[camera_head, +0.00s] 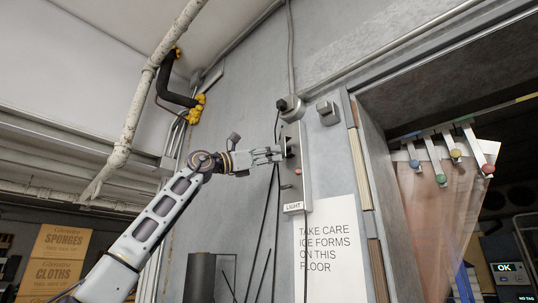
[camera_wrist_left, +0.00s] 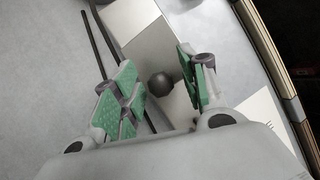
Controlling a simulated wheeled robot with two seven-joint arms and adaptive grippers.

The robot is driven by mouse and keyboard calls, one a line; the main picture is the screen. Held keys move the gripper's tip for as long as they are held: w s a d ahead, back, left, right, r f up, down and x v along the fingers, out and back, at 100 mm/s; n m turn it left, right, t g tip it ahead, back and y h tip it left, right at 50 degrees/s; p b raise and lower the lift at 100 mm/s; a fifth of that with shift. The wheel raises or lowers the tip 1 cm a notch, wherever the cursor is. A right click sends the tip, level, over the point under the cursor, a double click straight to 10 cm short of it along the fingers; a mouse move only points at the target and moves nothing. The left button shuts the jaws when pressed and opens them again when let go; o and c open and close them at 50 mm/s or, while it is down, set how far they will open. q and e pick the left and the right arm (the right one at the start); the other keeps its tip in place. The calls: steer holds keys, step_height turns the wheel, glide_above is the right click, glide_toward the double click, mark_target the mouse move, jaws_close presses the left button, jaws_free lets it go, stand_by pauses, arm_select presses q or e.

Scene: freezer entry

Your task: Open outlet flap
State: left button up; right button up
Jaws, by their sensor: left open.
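A tall, narrow grey outlet panel (camera_head: 293,190) is fixed to the wall, with a LIGHT label at its foot and a small red button. A dark part shows near its upper middle, but I cannot tell whether it is the outlet flap. My left gripper (camera_head: 279,154) reaches it from the left, fingertips at the panel's upper part. In the left wrist view my left gripper (camera_wrist_left: 164,72) is open, its green pads on either side of a dark round knob (camera_wrist_left: 160,85). The grey panel (camera_wrist_left: 145,28) lies behind. I cannot tell whether the pads touch the knob. My right gripper is out of view.
A white ice warning sign (camera_head: 328,250) hangs below right of the panel. A small grey box (camera_head: 327,113) sits above right. A doorway with hanging strips (camera_head: 435,215) opens at the right. Dark cables (camera_head: 268,220) hang beside the panel. Cardboard boxes (camera_head: 62,241) stand at lower left.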

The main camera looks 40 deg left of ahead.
arm_select(q)
jaws_close()
